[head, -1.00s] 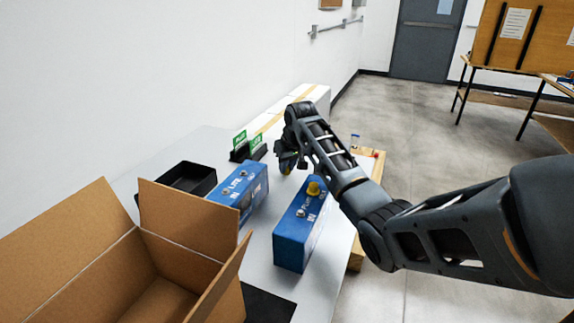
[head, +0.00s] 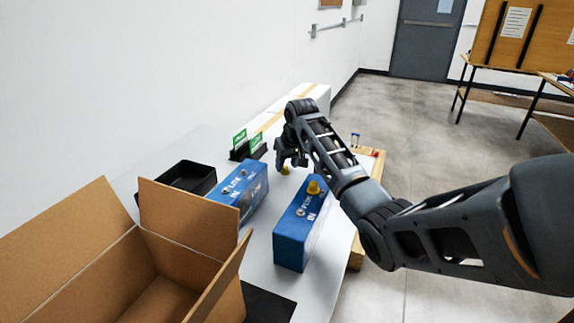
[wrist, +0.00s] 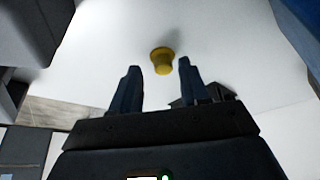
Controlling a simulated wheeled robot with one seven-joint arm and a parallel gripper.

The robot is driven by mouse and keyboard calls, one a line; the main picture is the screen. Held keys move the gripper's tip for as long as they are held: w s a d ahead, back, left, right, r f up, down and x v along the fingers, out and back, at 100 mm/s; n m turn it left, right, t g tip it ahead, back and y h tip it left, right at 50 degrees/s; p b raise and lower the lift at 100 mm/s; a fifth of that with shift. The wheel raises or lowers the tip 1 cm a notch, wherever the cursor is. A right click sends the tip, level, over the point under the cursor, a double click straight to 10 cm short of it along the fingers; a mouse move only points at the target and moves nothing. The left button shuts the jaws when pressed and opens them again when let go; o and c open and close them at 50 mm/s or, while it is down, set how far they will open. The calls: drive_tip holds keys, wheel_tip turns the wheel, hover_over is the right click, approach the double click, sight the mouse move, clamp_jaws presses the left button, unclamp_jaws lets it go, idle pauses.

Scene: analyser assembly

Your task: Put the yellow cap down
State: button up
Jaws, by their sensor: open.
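The yellow cap (wrist: 163,61) lies on the white table top in the wrist view, just beyond and between my fingertips, apart from both. In the head view the yellow cap (head: 285,170) is a small spot on the table below my gripper. My gripper (wrist: 160,68) is open and empty. In the head view my gripper (head: 290,158) hangs over the table behind the two blue boxes. A second yellow cap (head: 313,187) sits on top of the right blue box (head: 300,232).
Another blue box (head: 240,190) stands to the left. An open cardboard carton (head: 105,265) and a black tray (head: 190,178) stand at the left. Black holders with green labels (head: 240,138) and white boxes (head: 310,95) line the wall side. Some table around the cap is bare.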

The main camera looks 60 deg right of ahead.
drive_tip(key=v, duration=1.1)
drive_tip(key=shift+r, duration=0.25)
